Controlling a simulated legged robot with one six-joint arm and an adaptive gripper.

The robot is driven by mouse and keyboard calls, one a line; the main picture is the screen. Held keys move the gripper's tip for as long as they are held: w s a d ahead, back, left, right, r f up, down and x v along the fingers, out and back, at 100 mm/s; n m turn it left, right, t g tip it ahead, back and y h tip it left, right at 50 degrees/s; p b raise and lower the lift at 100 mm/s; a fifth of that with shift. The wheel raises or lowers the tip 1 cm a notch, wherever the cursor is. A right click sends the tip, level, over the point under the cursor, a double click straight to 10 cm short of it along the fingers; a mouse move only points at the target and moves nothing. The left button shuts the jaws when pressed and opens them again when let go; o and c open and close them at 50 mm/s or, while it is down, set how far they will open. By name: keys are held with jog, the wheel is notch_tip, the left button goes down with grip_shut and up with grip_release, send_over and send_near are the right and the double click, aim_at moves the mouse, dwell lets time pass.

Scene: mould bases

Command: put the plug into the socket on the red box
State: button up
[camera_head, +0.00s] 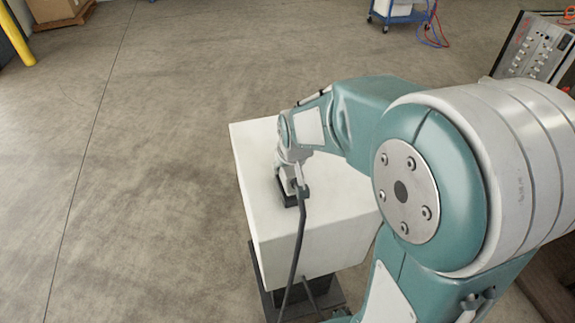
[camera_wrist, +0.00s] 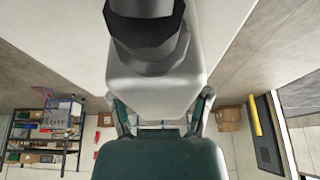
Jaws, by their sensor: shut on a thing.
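My gripper (camera_head: 290,188) points down at the top of a white block (camera_head: 338,200), at the end of my teal and white arm. A dark piece at its tip is close to the block's top; I cannot tell whether it touches. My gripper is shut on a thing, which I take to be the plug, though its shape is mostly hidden. A dark cable-like strand runs down from beside the gripper over the block's front. In the wrist view a dark, stepped round part fills the top centre. I cannot make out the red box or its socket in either view.
The white block stands on a dark base (camera_head: 268,300). A grey panel with round fittings (camera_head: 540,48) is at the upper right. A blue cart (camera_head: 398,17) and a cardboard box (camera_head: 58,10) are far back. Open floor lies to the left.

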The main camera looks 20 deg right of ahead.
jog(key=shift+f, duration=1.35)
dwell(0.8)
jog(key=o, duration=1.4)
jog(key=v, duration=1.2)
jog(key=shift+t, duration=0.5)
jog(key=s+r, duration=0.1)
jog(key=s, duration=0.4)
jog(key=s+r, duration=0.1)
jog(key=s, duration=0.4)
jog(key=s+r, duration=0.1)
jog(key=s, duration=0.5)
jog(key=shift+r, duration=0.25)
